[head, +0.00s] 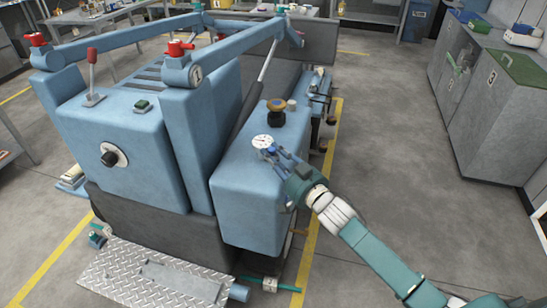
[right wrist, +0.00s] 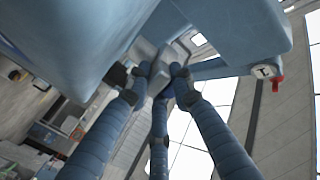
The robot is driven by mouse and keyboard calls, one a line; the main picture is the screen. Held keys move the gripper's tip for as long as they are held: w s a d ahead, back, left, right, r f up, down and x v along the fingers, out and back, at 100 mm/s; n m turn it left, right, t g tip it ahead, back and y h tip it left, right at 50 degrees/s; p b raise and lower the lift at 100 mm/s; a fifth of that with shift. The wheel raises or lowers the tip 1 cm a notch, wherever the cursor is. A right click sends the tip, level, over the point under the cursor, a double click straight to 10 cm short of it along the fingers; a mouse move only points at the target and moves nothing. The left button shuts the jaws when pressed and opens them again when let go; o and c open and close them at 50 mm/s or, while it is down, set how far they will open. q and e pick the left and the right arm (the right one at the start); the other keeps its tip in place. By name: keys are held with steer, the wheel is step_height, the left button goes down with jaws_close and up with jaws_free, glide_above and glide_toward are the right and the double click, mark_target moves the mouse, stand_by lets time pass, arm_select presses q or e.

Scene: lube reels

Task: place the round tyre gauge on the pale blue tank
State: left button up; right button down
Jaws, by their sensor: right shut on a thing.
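The round tyre gauge (head: 262,142) has a white dial and shows at the tips of my right gripper (head: 272,152) in the head view. My right gripper is shut on it. The pale blue tank (head: 258,205) is the box at the right side of the blue machine. The gauge appears over the tank's top; I cannot tell whether it touches. In the right wrist view, the fingers of my right gripper (right wrist: 155,80) close around a grey piece, with blue surfaces beyond. My left gripper is not in view.
A black and brass filler cap (head: 276,110) and a small tan knob (head: 292,104) stand on the tank behind the gauge. The machine's tall blue post (head: 200,140) rises to the left. Open grey floor lies to the right, before grey cabinets (head: 490,110).

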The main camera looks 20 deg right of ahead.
steer(key=shift+f, duration=0.35)
steer(key=c, duration=1.5)
jaws_free()
steer(key=shift+f, duration=0.2)
steer(key=shift+r, duration=0.2)
steer(key=shift+s+d+f, duration=0.1)
steer(key=shift+s+f, duration=0.05)
steer(key=shift+s, duration=0.2)
steer(key=v, duration=1.1)
steer(key=shift+s+r+b, duration=0.15)
steer(key=shift+r+b, duration=0.05)
steer(key=shift+b, duration=0.2)
